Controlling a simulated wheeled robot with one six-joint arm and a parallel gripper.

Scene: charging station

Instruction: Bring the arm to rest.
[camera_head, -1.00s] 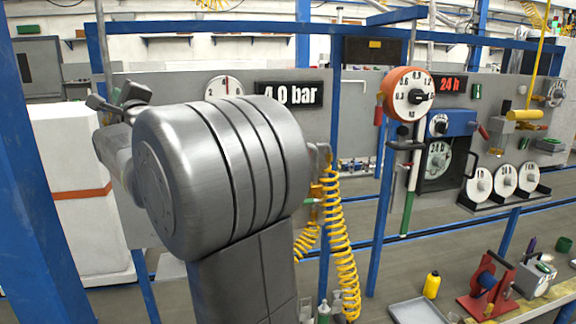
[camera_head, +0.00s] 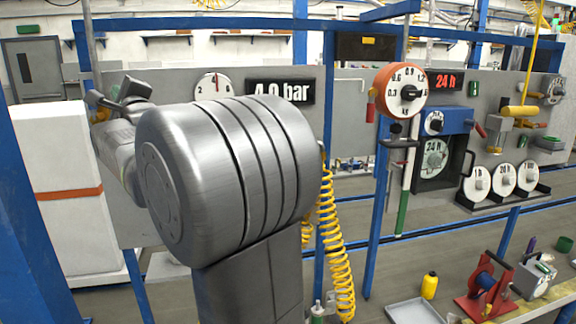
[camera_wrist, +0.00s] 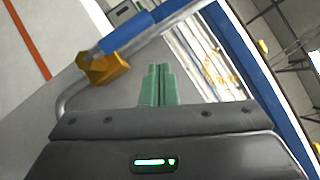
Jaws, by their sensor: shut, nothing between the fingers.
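My gripper (camera_wrist: 156,88) shows in the wrist view as two green fingers side by side, shut and empty. In the head view my arm is folded in the left half, and the dark end part (camera_head: 122,96) points up and left beside a white cabinet (camera_head: 62,190). The fingers cannot be made out clearly there. In the wrist view a grey bent pipe with a blue sleeve (camera_wrist: 128,34) and a yellow clamp (camera_wrist: 104,70) lies beyond the fingers; I cannot tell how far off.
A gauge (camera_head: 400,90), a blue station (camera_head: 440,150) and small dials (camera_head: 503,178) stand at the right. A yellow coiled hose (camera_head: 335,240) hangs right of my arm. A grey tray (camera_head: 412,312), yellow bottle (camera_head: 429,286) and red reel stand (camera_head: 487,288) are at lower right.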

